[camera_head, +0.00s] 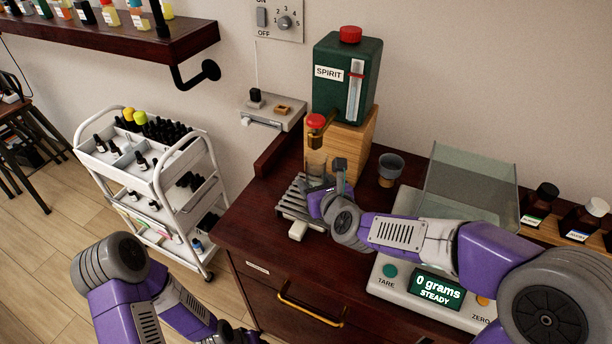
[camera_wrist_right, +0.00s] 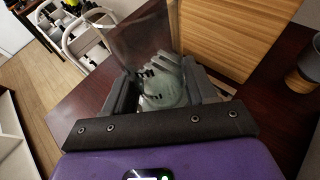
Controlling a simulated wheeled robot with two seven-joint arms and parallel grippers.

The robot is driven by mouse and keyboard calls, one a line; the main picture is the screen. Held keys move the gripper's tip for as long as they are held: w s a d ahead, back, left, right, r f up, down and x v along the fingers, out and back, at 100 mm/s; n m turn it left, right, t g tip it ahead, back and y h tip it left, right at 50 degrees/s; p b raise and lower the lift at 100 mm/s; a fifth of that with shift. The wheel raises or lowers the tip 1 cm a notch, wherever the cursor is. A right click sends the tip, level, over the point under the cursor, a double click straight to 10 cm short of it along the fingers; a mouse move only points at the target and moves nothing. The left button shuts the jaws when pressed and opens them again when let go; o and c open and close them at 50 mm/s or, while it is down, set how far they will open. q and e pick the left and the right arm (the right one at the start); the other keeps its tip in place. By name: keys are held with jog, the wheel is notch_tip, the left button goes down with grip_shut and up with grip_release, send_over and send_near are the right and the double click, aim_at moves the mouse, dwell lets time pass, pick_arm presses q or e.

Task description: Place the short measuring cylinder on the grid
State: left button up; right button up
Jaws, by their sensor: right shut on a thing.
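The short measuring cylinder (camera_head: 316,163) is clear glass and looks upright below the red-topped tap. It also shows in the right wrist view (camera_wrist_right: 140,40), with dark marks near its lower part. My right gripper (camera_head: 327,186) is shut on it; the fingers (camera_wrist_right: 160,92) lie on both sides of the glass. The grey slatted grid (camera_head: 292,206) lies on the dark wooden cabinet, partly hidden by my gripper. The cylinder is at the grid's back end; I cannot tell whether its base touches it. My left gripper (camera_head: 232,334) is low at the bottom edge, partly cut off.
A green spirit tank (camera_head: 345,85) on a wooden block (camera_head: 352,145) stands just behind the grid. A grey cup (camera_head: 390,167) stands to its right. A scale (camera_head: 390,273) reading 0 grams has a glass shield (camera_head: 470,185). A white trolley (camera_head: 160,180) stands left.

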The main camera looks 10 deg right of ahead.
jog(key=shift+w+a+r, duration=0.1)
jog(key=shift+w+r, duration=0.05)
jog(key=shift+w, duration=0.1)
jog(key=f, duration=0.1)
jog(key=w+f+b, duration=0.1)
jog(key=f, duration=0.1)
jog(key=shift+f, duration=0.15)
jog(key=shift+s+f+b, duration=0.15)
jog(key=shift+f+b, duration=0.15)
jog(key=shift+b, duration=0.05)
jog(key=shift+s+r, duration=0.1)
jog(key=o, duration=1.4)
